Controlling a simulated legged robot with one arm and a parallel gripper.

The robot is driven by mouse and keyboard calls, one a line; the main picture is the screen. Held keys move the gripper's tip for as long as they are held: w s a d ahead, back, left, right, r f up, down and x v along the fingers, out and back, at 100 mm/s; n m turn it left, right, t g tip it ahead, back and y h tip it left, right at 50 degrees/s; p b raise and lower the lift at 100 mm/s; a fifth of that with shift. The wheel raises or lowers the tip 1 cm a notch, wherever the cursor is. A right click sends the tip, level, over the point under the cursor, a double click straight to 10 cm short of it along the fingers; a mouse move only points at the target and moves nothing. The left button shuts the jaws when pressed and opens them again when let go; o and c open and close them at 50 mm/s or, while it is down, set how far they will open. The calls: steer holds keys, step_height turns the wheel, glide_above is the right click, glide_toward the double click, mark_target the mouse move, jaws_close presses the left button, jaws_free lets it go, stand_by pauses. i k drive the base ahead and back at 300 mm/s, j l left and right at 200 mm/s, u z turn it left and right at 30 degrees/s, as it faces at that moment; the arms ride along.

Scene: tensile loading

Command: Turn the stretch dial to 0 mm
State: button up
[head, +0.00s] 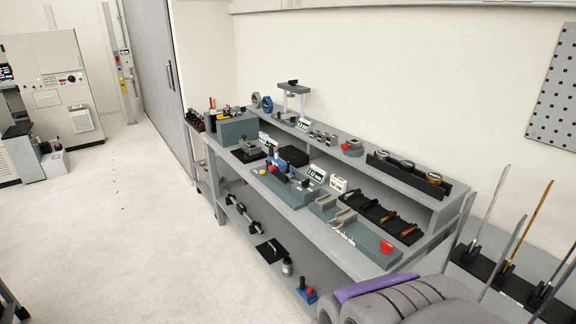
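A grey workbench (222,166) runs along the wall with a raised rear shelf. Near its middle is a teal-grey fixture (285,186) with blue and red parts and a small lit display (317,174); its digits are too small to read surely. A red knob (386,246) sits on a grey-teal base with pale markings at the near end of the bench. I cannot tell which of these parts is the stretch dial, or its setting. My gripper is not in view.
A black tray (408,234) with several handled pieces lies on the bench. Bars stand upright in a black rack (488,283) at right. Grey rounded forms with a purple strip (386,287) fill the bottom right. Pale floor (130,225) left of the bench is clear.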

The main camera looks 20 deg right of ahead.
mark_target(305, 182)
steer(key=i+z, duration=0.1)
steer(key=i, duration=0.5)
steer(key=i+j+z, duration=0.1)
steer(key=i, duration=0.45)
steer(key=i+j+z, duration=0.15)
steer(key=i, duration=0.45)
steer(key=i+z, duration=0.1)
steer(key=k+j, duration=0.05)
